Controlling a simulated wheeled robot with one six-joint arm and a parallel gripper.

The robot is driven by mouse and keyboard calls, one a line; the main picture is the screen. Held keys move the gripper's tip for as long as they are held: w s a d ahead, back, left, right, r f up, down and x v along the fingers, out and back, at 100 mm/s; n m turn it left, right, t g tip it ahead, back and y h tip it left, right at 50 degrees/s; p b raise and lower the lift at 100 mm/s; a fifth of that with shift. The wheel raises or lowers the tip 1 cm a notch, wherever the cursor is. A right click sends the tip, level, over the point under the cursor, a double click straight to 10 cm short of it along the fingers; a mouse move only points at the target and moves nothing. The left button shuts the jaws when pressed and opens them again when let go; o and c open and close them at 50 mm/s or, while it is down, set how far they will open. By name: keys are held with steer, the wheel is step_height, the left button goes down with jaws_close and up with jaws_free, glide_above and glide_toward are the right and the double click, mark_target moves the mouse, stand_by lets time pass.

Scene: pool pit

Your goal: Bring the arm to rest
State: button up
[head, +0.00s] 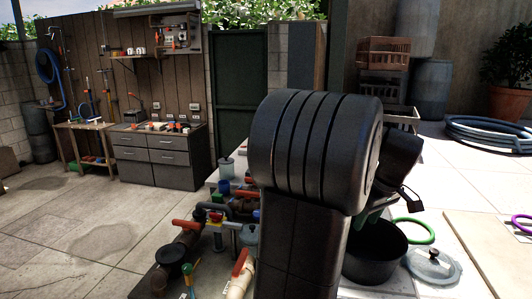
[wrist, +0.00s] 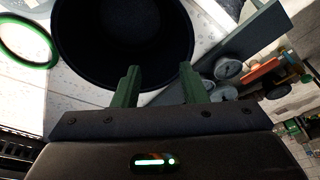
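My gripper (wrist: 158,82) shows in the wrist view with its two green fingers apart and nothing between them. The fingers point toward a black round pot (wrist: 122,40), which fills the upper middle of that view. In the head view my own dark arm stands in the centre and hides much of the bench behind it. The black pot (head: 375,262) shows there just right of my arm. A green part beside the arm, above the pot, is probably a finger; most of the gripper is hidden in that view.
A green ring (head: 415,231) and a metal lid (head: 433,265) lie right of the pot. Pipes and valves with red handles (head: 187,225) crowd the left side. A drawer cabinet (head: 160,155) stands at the back left. Stacked crates (head: 383,55) stand behind. Open paving lies at left.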

steer(key=f+p, duration=0.1)
steer(key=w+f+p, duration=0.1)
steer(key=p, duration=0.1)
steer(key=shift+w+a, duration=0.2)
steer(key=shift+a, duration=0.15)
stand_by(0.4)
